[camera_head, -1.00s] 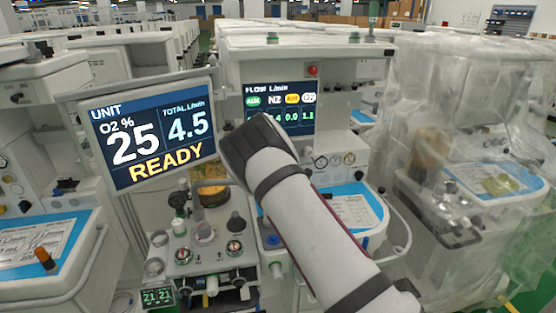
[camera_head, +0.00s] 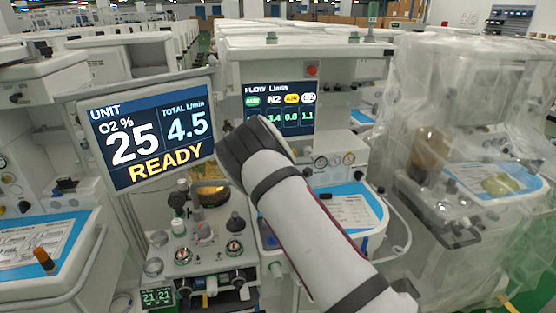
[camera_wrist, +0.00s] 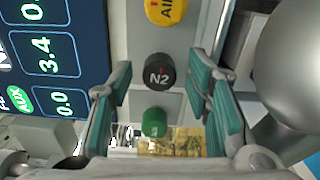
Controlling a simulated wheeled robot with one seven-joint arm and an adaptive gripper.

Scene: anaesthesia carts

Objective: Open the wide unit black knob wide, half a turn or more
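My gripper (camera_wrist: 161,84) is open, with teal-padded fingers on either side of the black knob and visible gaps to both. I cannot tell how far the fingertips are from the panel. The flow screen (camera_wrist: 48,45) beside it reads 3.4 and 0.0 in the visible boxes. In the head view the flow screen (camera_head: 280,107) shows N2 3.4, and my arm hides the knobs and gripper.
A yellow AIR knob (camera_wrist: 166,10) is above the black knob and a green knob (camera_wrist: 154,122) below it, both close. A large grey rounded part (camera_wrist: 290,65) stands at the right. In the head view a tilted unit screen (camera_head: 150,135) reads 25, 4.5, READY.

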